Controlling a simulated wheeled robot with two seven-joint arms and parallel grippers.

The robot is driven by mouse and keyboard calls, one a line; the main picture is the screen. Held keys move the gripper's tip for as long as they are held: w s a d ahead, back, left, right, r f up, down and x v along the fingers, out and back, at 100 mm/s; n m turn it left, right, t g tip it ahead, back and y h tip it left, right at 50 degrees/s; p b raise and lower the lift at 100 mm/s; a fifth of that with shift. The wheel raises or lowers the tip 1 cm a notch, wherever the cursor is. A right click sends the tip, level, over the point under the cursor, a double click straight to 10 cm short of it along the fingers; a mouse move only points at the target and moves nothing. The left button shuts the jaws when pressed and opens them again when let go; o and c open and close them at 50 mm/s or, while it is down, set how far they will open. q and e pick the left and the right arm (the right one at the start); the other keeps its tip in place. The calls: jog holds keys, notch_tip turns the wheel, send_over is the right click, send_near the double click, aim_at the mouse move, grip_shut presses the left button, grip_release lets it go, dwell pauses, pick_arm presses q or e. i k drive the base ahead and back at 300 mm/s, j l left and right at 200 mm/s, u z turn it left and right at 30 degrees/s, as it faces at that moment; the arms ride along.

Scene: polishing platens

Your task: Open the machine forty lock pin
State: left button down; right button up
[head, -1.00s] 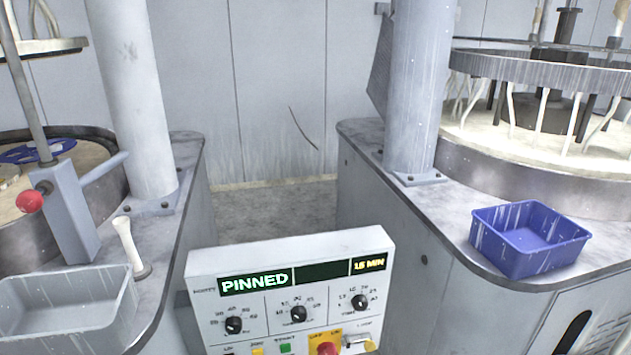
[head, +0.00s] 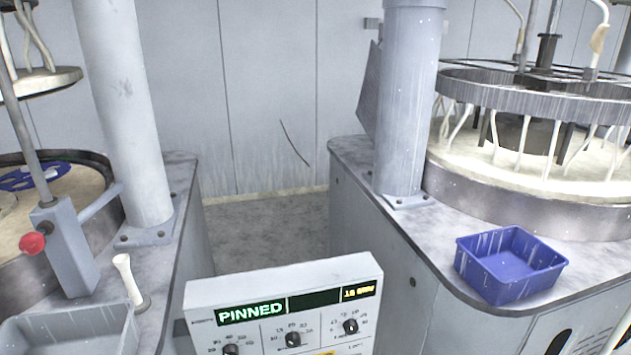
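At the left, a grey post (head: 68,250) stands on the left machine with a red ball knob (head: 32,243) on its left side and a rod on its right side reaching towards the column. This may be the lock pin; I cannot tell for sure. The control panel (head: 285,285) at bottom centre has a green display reading PINNED (head: 252,312). A smaller yellow display on it is hard to read. Its lower part is cut off by the frame. Neither of my grippers is in view.
A white pestle-shaped piece (head: 128,280) and a grey tray (head: 70,335) are on the left machine's ledge. A blue bin (head: 510,265) sits on the right machine's top (head: 400,225). Thick columns (head: 125,110) rise from both machines. A floor gap (head: 265,230) lies between them.

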aim_at(32, 243)
jog(key=u, duration=1.5)
jog(key=l+z, duration=0.65)
jog(key=z, duration=0.15)
